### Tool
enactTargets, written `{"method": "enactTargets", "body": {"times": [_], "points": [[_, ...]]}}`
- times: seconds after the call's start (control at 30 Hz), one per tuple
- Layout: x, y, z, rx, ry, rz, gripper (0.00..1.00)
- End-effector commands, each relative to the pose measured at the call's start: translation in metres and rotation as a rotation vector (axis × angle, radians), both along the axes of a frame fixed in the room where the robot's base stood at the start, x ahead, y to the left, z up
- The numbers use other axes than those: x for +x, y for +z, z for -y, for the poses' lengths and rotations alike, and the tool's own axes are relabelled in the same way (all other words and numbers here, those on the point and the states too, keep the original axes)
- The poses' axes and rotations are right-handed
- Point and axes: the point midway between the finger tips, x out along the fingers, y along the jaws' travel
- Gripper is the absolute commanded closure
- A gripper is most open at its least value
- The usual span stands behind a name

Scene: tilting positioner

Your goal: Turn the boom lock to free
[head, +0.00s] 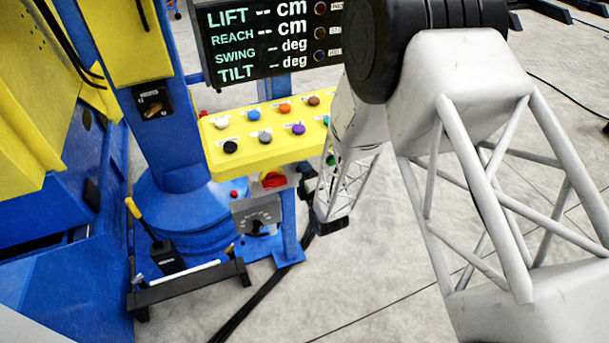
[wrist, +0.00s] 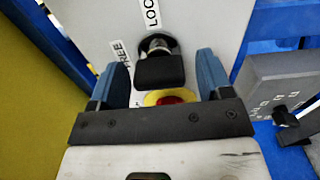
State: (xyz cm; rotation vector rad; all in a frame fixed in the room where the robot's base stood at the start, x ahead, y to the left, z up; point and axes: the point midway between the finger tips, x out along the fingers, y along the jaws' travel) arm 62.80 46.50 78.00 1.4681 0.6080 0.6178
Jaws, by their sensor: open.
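The boom lock (wrist: 165,68) shows in the wrist view as a black handle on a short metal shaft, set in a pale panel. A LOCK label (wrist: 152,12) is above it and a FREE label (wrist: 117,55) is to its upper left. I cannot tell exactly which mark the handle points at. My gripper (wrist: 160,60) is open, with one blue finger on each side of the handle and a gap on both sides.
A red button with a yellow ring (wrist: 165,97) lies just below the handle, partly hidden by my gripper. A grey box (wrist: 280,80) with a dial stands at the right. The head view shows a yellow button panel (head: 265,153) and a display (head: 268,40).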

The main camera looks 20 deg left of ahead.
Motion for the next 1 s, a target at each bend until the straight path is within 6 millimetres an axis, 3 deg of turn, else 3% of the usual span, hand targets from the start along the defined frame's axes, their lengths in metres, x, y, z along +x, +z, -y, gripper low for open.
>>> {"method": "enactTargets", "body": {"times": [0.7,1.0], "points": [[-0.048,0.000,0.048,0.000,-0.001,0.000,0.28],[-0.053,0.000,0.053,0.000,0.000,0.000,0.28]]}}
